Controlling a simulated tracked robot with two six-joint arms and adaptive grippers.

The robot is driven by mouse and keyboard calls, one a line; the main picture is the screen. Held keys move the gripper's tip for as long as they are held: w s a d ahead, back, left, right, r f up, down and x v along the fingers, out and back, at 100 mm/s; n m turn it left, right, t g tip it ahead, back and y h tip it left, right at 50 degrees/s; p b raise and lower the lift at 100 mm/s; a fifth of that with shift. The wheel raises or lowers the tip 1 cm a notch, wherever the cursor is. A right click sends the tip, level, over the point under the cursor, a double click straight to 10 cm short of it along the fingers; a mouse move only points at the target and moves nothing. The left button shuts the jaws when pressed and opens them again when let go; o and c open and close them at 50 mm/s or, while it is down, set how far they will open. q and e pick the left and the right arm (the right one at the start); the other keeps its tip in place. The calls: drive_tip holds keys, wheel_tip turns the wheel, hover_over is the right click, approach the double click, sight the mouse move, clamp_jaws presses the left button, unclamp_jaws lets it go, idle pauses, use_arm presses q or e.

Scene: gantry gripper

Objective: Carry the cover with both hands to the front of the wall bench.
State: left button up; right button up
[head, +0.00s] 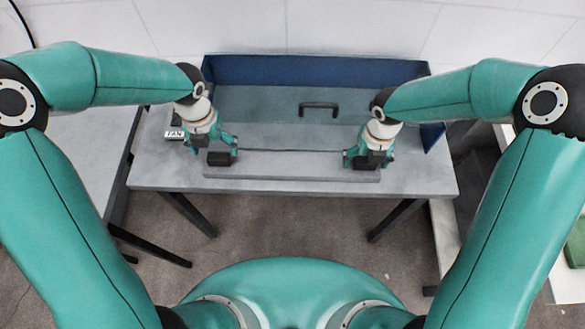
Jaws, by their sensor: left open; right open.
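A long flat grey panel, which looks like the cover (290,172), lies along the front edge of the grey wall bench (420,182). My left gripper (226,152) is open at the panel's left end. My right gripper (364,158) is open near its right end. Both are low over the panel, with dark blocks at their fingers; I cannot tell whether these are fingertips or handles, or whether the fingers touch the panel.
A blue-walled housing (300,70) stands at the back of the bench, with a grey surface and a dark handle (319,106). A small label reading "FAN" (174,134) is at its left. Another grey table (82,150) stands at the left. A green item (575,242) is at the far right.

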drive_tip(key=shift+r, duration=0.25)
use_arm(q)
wheel_tip(320, 180, up, 7)
use_arm(e)
wheel_tip(320, 180, up, 12)
drive_tip(key=shift+f, duration=0.25)
drive_tip(key=shift+s+f, duration=0.1)
idle(0.5)
